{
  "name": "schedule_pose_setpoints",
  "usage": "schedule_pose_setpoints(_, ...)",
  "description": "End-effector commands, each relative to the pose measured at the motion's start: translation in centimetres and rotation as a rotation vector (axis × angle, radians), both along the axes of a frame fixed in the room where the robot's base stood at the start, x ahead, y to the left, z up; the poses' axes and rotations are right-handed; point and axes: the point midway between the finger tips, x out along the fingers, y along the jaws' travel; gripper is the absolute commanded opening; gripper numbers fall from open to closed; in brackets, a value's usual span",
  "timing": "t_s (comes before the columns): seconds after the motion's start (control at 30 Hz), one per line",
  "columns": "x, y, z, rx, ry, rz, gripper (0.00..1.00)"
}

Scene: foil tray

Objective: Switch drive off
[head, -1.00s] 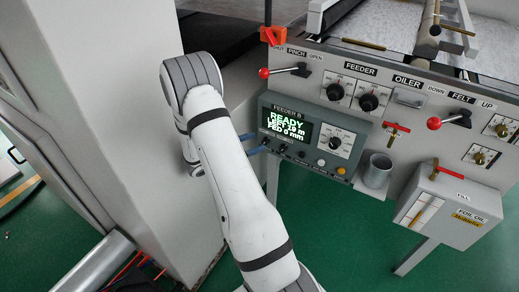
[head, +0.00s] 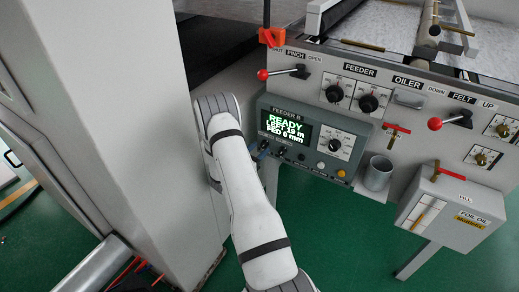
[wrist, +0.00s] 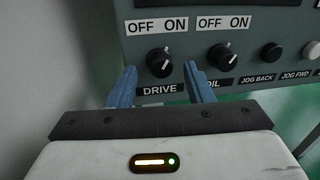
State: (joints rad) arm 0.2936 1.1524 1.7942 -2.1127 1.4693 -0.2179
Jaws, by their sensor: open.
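The DRIVE knob (wrist: 160,62) is a round black knob with a white pointer mark. The mark leans up and right, toward the word ON on the label (wrist: 157,26) above it. My gripper (wrist: 161,82) is open, with one blue finger to the left of the knob and the other to its right. Neither finger clearly touches it. In the head view my gripper (head: 262,150) is at the lower left of the FEEDER 8 control box (head: 350,125), largely hidden by my arm. The box's display (head: 286,127) reads READY in green.
The OIL knob (wrist: 222,57) is close to the right finger, also with an OFF/ON label. JOG BACK (wrist: 271,53) and JOG FWD (wrist: 312,50) buttons are farther right. A grey cabinet (head: 110,110) stands left of my arm. A metal cup (head: 378,174) hangs right of the box.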

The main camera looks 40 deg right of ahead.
Motion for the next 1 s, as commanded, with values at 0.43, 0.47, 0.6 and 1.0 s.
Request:
schedule_pose_setpoints(0.43, 0.20, -0.72, 0.00, 0.000, 0.001, 0.000, 0.41)
schedule_pose_setpoints(0.47, 0.20, -0.72, 0.00, 0.000, 0.001, 0.000, 0.39)
schedule_pose_setpoints(0.6, 0.21, -0.70, 0.01, 0.000, 0.001, 0.001, 0.27)
schedule_pose_setpoints(1.0, 0.23, -0.86, 0.03, -0.001, 0.002, 0.001, 0.03)
